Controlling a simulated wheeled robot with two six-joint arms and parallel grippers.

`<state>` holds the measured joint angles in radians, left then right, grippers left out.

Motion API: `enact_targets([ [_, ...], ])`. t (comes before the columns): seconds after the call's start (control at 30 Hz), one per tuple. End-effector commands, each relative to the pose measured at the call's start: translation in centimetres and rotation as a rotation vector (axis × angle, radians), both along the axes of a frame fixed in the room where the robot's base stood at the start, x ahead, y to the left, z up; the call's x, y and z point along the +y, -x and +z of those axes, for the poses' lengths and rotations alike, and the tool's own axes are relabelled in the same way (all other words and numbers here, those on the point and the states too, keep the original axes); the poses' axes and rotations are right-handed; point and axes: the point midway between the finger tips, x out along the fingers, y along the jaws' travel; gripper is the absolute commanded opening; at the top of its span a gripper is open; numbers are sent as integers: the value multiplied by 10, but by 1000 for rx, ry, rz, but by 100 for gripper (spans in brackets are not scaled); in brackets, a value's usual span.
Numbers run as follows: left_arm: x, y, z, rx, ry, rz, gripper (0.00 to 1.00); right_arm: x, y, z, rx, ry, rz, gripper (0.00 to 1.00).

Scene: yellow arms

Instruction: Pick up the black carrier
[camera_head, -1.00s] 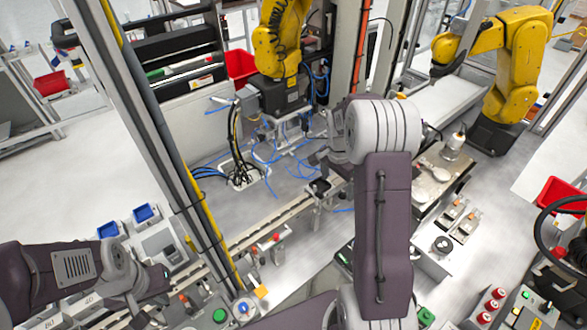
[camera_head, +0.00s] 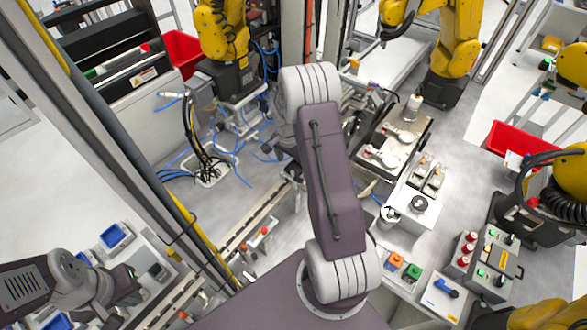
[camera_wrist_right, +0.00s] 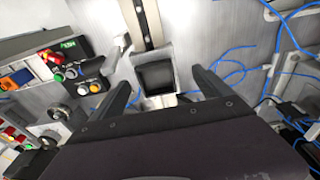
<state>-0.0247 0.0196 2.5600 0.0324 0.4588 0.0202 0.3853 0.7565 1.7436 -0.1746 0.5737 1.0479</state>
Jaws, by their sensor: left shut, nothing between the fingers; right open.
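The black carrier (camera_wrist_right: 155,76) shows in the right wrist view as a dark square block in a pale holder at the end of a rail. My right gripper (camera_wrist_right: 161,88) is open and empty, with one dark finger to each side of the carrier in the picture. I cannot tell how much height lies between them. In the head view my right gripper is mostly hidden behind its own arm, and I cannot make out the carrier clearly. My left gripper (camera_head: 125,290) is shut and empty at the lower left, far from the carrier.
A conveyor rail (camera_head: 262,212) runs diagonally below my right arm. Blue cables (camera_wrist_right: 230,68) lie right of the carrier. A control box with buttons (camera_wrist_right: 62,62) stands to its left. A yellow-black post (camera_head: 150,170) stands between my arms. Yellow robot arms (camera_head: 222,30) stand behind.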

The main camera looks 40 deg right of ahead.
Motion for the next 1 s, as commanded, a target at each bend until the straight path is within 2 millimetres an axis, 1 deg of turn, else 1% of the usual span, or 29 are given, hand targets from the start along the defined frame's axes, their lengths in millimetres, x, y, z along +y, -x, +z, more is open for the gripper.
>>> enact_targets([
  [0.03, 0, 0, 13, -1, 0, 0, 0, -2, 2, -4, 7, -2, -1, 89],
  [0.1, 0, 0, 15, -1, 0, 0, 0, -4, 1, -18, 5, -1, 1, 89],
  [0.2, 0, 0, 16, -1, 0, 0, 0, -5, 0, -29, 2, 0, 0, 89],
  [0.43, 0, 0, 15, -1, 0, 0, 0, -6, 0, -32, 0, 1, 0, 89],
  [0.47, 0, 0, 15, 0, 0, 0, 0, -6, 0, -32, 0, 1, 0, 81],
  [0.5, 0, 0, 15, 0, 0, 0, 0, -6, 0, -32, 0, 0, 0, 70],
  [0.57, 0, 0, 15, 0, 0, 0, 0, -6, 0, -32, 0, 0, 1, 53],
  [0.6, 0, 0, 15, 0, 0, 0, 0, -6, 0, -32, 0, 0, 1, 42],
  [0.67, 0, 0, 15, 0, 0, 0, 0, -6, 0, -32, 0, 0, 1, 25],
  [0.7, 0, 0, 15, 0, 0, 0, 0, -6, 0, -32, 0, 1, 1, 14],
  [0.73, 0, 0, 15, 0, 0, 0, 0, -6, 0, -31, 0, 1, 1, 7],
  [1.0, 0, 0, 13, -1, 0, 0, 0, -6, -1, -29, -2, 2, 0, 7],
])
